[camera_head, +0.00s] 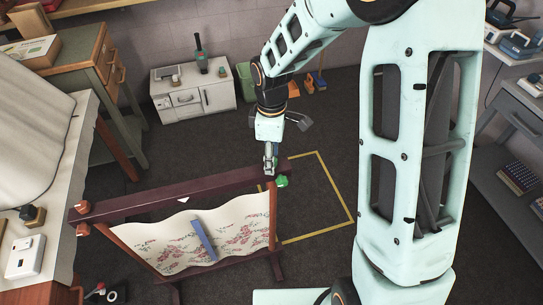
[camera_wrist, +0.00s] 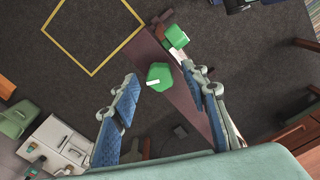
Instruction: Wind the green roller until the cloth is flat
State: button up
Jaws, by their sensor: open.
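The cloth (camera_head: 160,243), cream with a pink floral print, hangs in a dark red wooden frame (camera_head: 150,205). It looks wavy, with ripples along its upper edge. A blue strip (camera_head: 204,240) lies across it. A green knob (camera_head: 281,181) is at the right end of the frame's top bar. In the wrist view a green six-sided knob (camera_wrist: 160,76) with a white mark shows between my fingertips, and a second green piece (camera_wrist: 177,36) lies beyond it. My gripper (camera_head: 270,164) is open, just above and beside the green knob. I cannot tell whether it touches.
A yellow rectangle (camera_head: 337,192) is marked on the dark floor to the right of the frame. A white cabinet (camera_head: 205,98) stands at the back. A table with a white switch box (camera_head: 25,256) is at left. Shelves (camera_head: 505,130) stand at right.

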notch_tip(320, 180, up, 12)
dwell(0.6)
